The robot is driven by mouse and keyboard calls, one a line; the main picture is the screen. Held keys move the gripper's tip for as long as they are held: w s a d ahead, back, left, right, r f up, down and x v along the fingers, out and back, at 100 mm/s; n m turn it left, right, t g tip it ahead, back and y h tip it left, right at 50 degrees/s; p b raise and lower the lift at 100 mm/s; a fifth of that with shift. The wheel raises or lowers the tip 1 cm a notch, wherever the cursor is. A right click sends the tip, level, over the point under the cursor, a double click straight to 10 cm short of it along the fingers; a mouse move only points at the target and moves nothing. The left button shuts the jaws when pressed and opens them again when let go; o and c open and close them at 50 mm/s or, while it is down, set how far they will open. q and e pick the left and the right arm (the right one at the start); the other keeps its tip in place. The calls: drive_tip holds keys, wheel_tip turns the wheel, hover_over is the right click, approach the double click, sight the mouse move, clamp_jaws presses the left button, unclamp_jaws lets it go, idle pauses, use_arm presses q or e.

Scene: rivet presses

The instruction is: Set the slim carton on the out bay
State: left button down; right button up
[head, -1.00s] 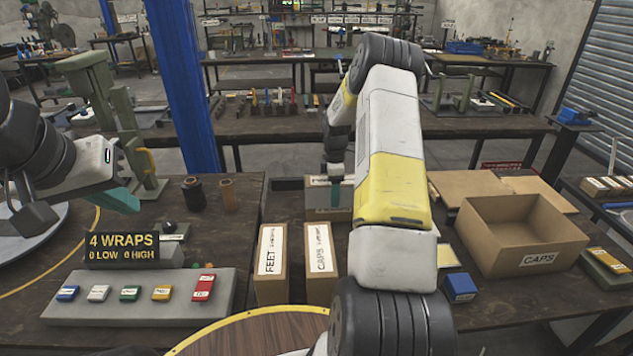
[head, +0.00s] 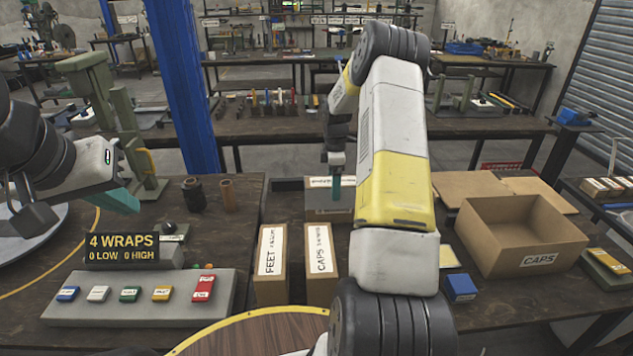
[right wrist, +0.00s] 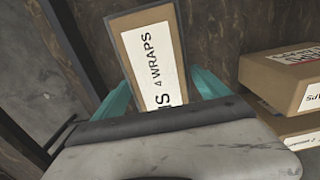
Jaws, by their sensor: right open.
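A carton (right wrist: 152,58) with a white label ending in "S 4 WRAPS" lies between the teal fingers of my right gripper (right wrist: 160,88) in the right wrist view. The fingers are open, one on each side of it; contact cannot be told. In the head view this carton (head: 318,208) is at the far side of the table, partly behind my right gripper (head: 335,190). Two narrow upright cartons, "FEET" (head: 270,265) and "CAPS" (head: 320,265), stand nearer. My left gripper (head: 118,198) hangs over the left table, apart from these cartons. No marked out bay is readable.
An open cardboard box labelled "CAPS" (head: 520,238) stands on the right, with a small blue box (head: 460,288) beside it. A "4 WRAPS" sign (head: 122,250) and a grey panel (head: 140,312) of coloured blocks sit at left. A yellow-rimmed round board (head: 255,335) is in front.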

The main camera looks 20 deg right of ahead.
wheel_tip(320, 180, up, 8)
drive_tip(key=shift+f, duration=0.2)
drive_tip(key=s+a+r+m+t, duration=0.1)
drive_tip(key=s+a+r+m, duration=0.1)
drive_tip(key=s+a+r, duration=0.3)
drive_tip(key=s+a+r+m+t, duration=0.1)
drive_tip(key=s+a+r+m, duration=0.1)
drive_tip(key=s+r, duration=0.35)
drive_tip(key=s+a+r+m+t, duration=0.1)
drive_tip(key=s+a+r+m, duration=0.15)
drive_tip(key=r, duration=0.55)
drive_tip(key=s+a+r+m+t+y, duration=0.1)
drive_tip(key=s+a+m, duration=0.3)
drive_tip(key=s, duration=0.6)
drive_tip(key=s+a+m+t+y, duration=0.1)
drive_tip(key=s+a+m, duration=0.3)
drive_tip(key=s, duration=0.6)
drive_tip(key=shift+a+r+t, duration=0.15)
drive_tip(key=shift+r+t, duration=0.25)
drive_tip(key=shift+t, duration=0.2)
